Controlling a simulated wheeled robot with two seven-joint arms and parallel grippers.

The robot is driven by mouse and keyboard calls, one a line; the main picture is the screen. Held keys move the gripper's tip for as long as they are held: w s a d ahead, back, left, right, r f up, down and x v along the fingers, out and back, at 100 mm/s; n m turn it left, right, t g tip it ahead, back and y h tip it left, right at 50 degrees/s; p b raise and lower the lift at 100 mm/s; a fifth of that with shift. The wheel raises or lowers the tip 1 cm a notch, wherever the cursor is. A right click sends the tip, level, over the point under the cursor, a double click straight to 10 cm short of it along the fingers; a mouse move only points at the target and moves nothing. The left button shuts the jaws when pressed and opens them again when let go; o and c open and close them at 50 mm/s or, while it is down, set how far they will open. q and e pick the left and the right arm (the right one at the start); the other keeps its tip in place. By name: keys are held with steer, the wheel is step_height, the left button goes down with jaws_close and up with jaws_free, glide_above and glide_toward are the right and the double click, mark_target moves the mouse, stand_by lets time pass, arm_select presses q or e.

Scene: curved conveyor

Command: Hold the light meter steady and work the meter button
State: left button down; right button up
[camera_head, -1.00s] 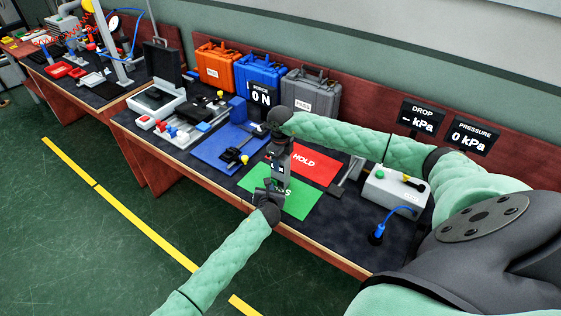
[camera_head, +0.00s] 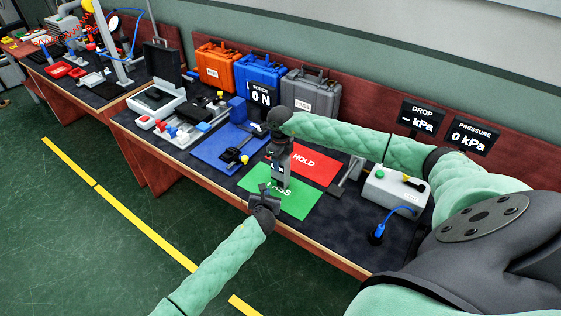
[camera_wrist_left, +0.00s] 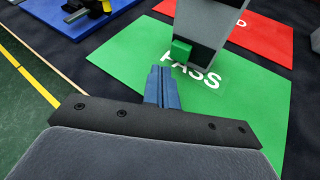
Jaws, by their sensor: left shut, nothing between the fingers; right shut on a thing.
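The light meter, a grey box-shaped body (camera_head: 283,170), stands upright over the green PASS mat (camera_head: 300,207). My right gripper (camera_head: 279,150) points down and is shut on its upper part. In the left wrist view the meter's lower part (camera_wrist_left: 207,25) shows at the top, with a small green button (camera_wrist_left: 181,50) on its near face. My left gripper (camera_head: 266,191) is shut and empty in front of the meter. Its blue fingertips (camera_wrist_left: 163,85) point toward the button and look a little short of it. I cannot tell whether the meter touches the mat.
A red HOLD mat (camera_head: 303,163) lies behind the green mat. A blue mat (camera_head: 222,150) with a black tool is on the left. A grey-white box (camera_head: 395,188) with a blue cable stands at right. Cases line the back. The table's front edge runs below my left gripper.

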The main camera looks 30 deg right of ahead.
arm_select(q)
steer(key=shift+s+a, duration=0.3)
steer(key=shift+a, duration=0.3)
steer(key=shift+s+a, duration=0.3)
steer(key=shift+a, duration=0.3)
steer(key=shift+s+a, duration=0.3)
steer(key=shift+a, duration=0.3)
arm_select(e)
steer(key=o, duration=1.4)
steer(key=shift+c, duration=0.2)
